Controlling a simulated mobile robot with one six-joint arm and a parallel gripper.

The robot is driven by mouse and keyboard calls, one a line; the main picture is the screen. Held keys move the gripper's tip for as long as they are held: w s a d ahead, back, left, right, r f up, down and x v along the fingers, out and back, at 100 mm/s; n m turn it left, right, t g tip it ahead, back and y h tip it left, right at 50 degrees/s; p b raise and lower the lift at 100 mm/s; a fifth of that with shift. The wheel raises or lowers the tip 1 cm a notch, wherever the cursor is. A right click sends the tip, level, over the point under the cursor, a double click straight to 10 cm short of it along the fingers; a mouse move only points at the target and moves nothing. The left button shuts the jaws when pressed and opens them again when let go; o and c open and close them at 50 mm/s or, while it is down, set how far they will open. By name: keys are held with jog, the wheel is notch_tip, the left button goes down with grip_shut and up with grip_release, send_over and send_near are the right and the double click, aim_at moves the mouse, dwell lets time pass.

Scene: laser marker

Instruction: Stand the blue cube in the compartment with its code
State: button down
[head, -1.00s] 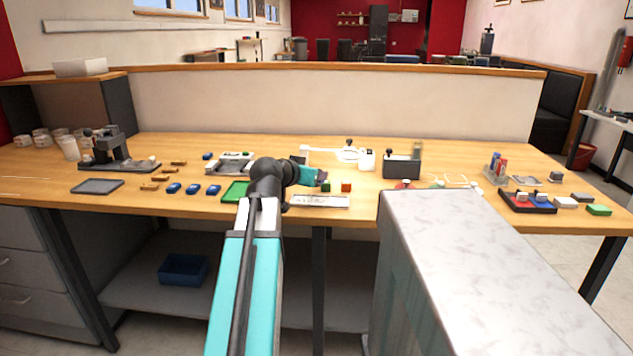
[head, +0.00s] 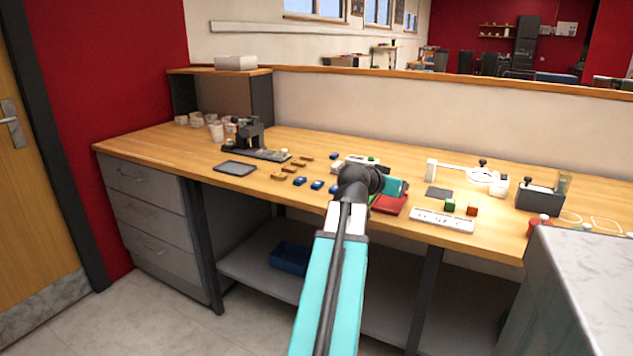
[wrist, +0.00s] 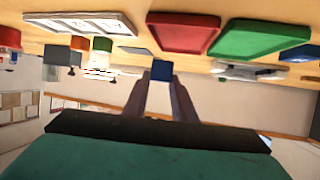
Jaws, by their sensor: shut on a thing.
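A small blue cube (wrist: 162,71) is between the fingertips of my gripper (wrist: 162,82) in the wrist view, which looks upside down. My gripper is shut on it. In the head view my teal wrist part (head: 396,187) is over the bench by the red tray, and the fingers and cube are hidden. A pale tray with marked compartments (head: 443,220) lies to the right of my arm. It also shows at the wrist view's upper left (wrist: 85,21), with marks too small to read surely.
A red tray (head: 391,206) is beside my arm, with a green tray (wrist: 262,38) near it. A green cube (head: 450,205) and an orange-red cube (head: 472,209) stand behind the pale tray. A marbled block (head: 590,275) fills the lower right.

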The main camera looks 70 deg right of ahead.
jog(key=w+t, duration=0.1)
jog(key=w, duration=0.4)
jog(key=w+a+n+t, duration=0.1)
jog(key=w, duration=0.4)
jog(key=w+f+n, duration=0.1)
jog(key=w, duration=0.5)
jog(key=shift+a+t+h, duration=0.4)
jog(key=w+a+f+n+t+y, duration=0.1)
jog(key=w+a+n+t, duration=0.2)
jog(key=w+a, duration=0.7)
jog(key=w+a+f+n+t, duration=0.15)
jog(key=w+a, duration=0.25)
jog(key=w, duration=1.1)
jog(key=w+a+f+n+t+y, duration=0.1)
jog(key=w+a+n+t, duration=0.25)
jog(key=w+a, duration=0.65)
jog(key=w+a+f+n+t+y, duration=0.1)
jog(key=w+a+n+t+y, duration=0.15)
jog(key=w+a, duration=0.9)
jog(key=w+a+n+t+y, duration=0.2)
jog(key=w+a+n+y, duration=0.2)
jog(key=a, duration=1.5)
jog(key=w+a+f+n+t+y, duration=0.1)
jog(key=w+a+n+t+y, duration=0.2)
jog(key=w+a, duration=0.6)
jog(key=a+n+y, duration=0.2)
jog(key=a, duration=0.8)
jog(key=shift+f, duration=0.2)
jog(key=shift+n, duration=0.25)
